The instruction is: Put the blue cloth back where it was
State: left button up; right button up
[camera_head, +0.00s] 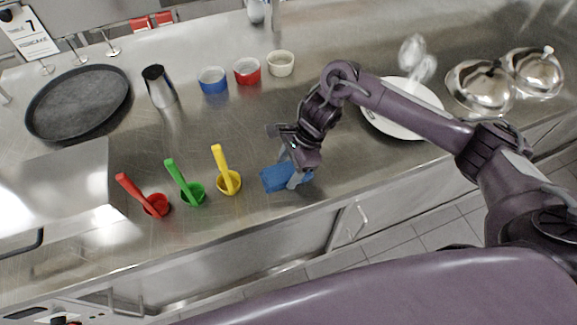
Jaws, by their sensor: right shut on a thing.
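The blue cloth (272,180) is a small folded piece at the front of the steel counter, right of the yellow scoop. My right gripper (292,180) reaches in from the right and is shut on the blue cloth, with its fingers pointing down. The cloth is low over the counter near the front edge; I cannot tell whether it touches the surface. Part of the cloth is hidden behind the fingers. My left gripper is not in view.
Red (155,205), green (191,193) and yellow (229,182) scoops stand left of the cloth. A white plate (427,130) and metal domes (480,88) are right.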

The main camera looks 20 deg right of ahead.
aim_at(286, 171)
jog(key=o, duration=0.9)
jog(key=shift+r, duration=0.1)
jog(key=shift+r+p, duration=0.2)
jog(key=shift+p, duration=0.3)
jog(key=b+v, duration=0.1)
jog(key=v, duration=0.1)
jog(key=shift+w+d+r, duration=0.1)
jog(key=shift+d+r, duration=0.1)
jog(key=shift+d, duration=0.05)
jog(key=v, duration=0.9)
jog(key=shift+r, duration=0.1)
